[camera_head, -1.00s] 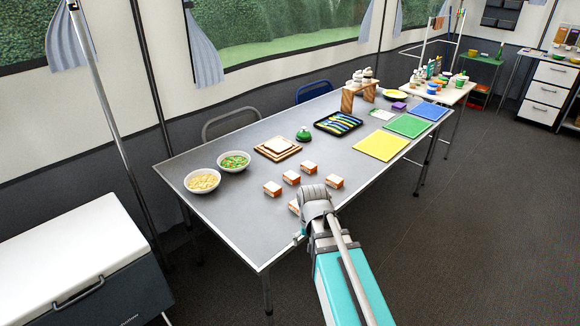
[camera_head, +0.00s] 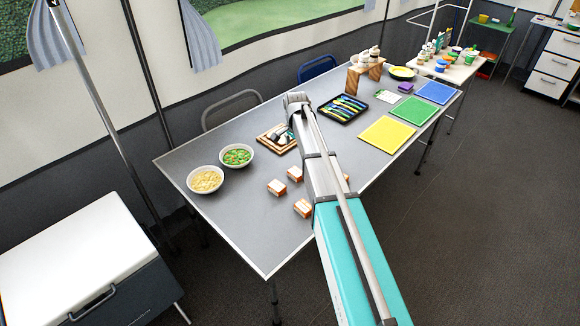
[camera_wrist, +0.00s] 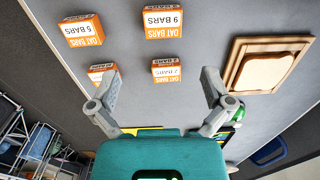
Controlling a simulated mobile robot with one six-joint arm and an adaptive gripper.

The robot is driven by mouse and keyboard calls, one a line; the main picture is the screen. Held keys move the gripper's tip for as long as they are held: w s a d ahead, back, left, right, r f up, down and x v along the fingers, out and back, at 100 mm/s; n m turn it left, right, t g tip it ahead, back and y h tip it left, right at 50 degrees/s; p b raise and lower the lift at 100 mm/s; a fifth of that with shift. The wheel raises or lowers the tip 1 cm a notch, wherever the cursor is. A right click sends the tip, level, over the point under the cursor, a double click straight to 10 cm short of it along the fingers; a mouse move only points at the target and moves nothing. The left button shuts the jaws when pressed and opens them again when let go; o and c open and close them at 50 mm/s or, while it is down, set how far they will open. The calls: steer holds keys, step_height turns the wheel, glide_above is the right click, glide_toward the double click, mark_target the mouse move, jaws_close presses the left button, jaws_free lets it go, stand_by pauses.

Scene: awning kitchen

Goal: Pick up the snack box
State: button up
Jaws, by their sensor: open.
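Several small orange-and-white snack boxes, labelled OAT BARS, stand on the grey table. In the wrist view the labels are upside down: a 5 BARS box (camera_wrist: 80,30), a 9 BARS box (camera_wrist: 163,22), a 2 BARS box (camera_wrist: 166,71) and a box half covered by the left finger (camera_wrist: 97,74). In the head view one box (camera_head: 277,187), another (camera_head: 295,173) and a front box (camera_head: 303,208) are clear; a further one (camera_head: 346,179) is mostly behind my arm. My gripper (camera_wrist: 160,73) is open and empty, its fingers spread to either side of the 2 BARS box in the picture. In the head view it hangs over the wooden boards.
Wooden boards (camera_wrist: 244,82) lie right of the boxes in the wrist view. Two bowls, one with green food (camera_head: 237,157) and one with yellowish food (camera_head: 206,180), stand at the table's left.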

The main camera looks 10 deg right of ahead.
mark_target(294, 173)
steer(key=shift+w+r, duration=0.1)
steer(key=shift+w, duration=0.05)
steer(key=shift+a, duration=0.1)
step_height(294, 173, down, 9)
steer(key=b, duration=0.8)
steer(key=shift+r+b, duration=0.15)
steer(key=shift+b, duration=0.2)
stand_by(0.4)
steer(key=shift+f+b, duration=2.6)
steer(key=shift+c, duration=0.3)
